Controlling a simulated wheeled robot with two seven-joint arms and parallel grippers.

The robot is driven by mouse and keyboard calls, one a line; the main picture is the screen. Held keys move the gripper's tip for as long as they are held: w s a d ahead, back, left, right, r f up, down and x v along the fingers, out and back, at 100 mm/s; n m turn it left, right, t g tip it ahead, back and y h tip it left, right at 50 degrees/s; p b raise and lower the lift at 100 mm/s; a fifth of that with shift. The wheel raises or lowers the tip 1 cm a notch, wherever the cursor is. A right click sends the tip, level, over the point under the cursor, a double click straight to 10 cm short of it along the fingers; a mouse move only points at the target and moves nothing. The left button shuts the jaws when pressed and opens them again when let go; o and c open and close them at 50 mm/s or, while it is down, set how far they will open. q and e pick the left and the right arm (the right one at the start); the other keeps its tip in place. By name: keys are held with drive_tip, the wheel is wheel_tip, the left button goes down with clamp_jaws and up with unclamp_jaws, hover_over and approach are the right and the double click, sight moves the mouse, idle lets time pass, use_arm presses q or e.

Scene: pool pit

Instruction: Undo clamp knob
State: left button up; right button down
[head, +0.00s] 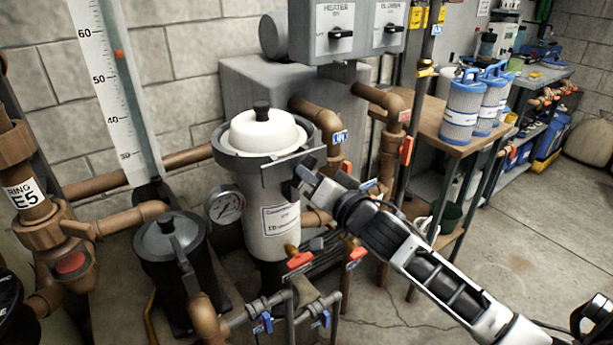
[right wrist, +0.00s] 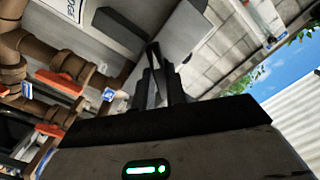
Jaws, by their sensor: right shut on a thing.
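A pale filter housing (head: 272,225) stands upright in the head view, with a white domed lid (head: 262,132) on top. A grey clamp band (head: 228,158) runs around it below the lid. The clamp knob sits at the band's right front, where it is small, dark and mostly covered by my right gripper (head: 303,182). My right gripper reaches in from the lower right and is shut on the clamp knob. In the right wrist view the dark fingers (right wrist: 158,88) point up and away, and the knob cannot be made out between them. My left gripper is not in view.
A pressure gauge (head: 225,206) is left of the housing. Brown pipes (head: 318,118) with red-handled valves (head: 300,260) surround it. A black strainer pot (head: 172,245) stands at lower left. A wooden bench (head: 425,118) holds blue-capped cartridges (head: 462,108). The floor (head: 500,245) at right is open.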

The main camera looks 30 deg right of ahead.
drive_tip(key=n+p, duration=0.5)
drive_tip(key=n, duration=2.2)
drive_tip(key=c, duration=1.3)
unclamp_jaws()
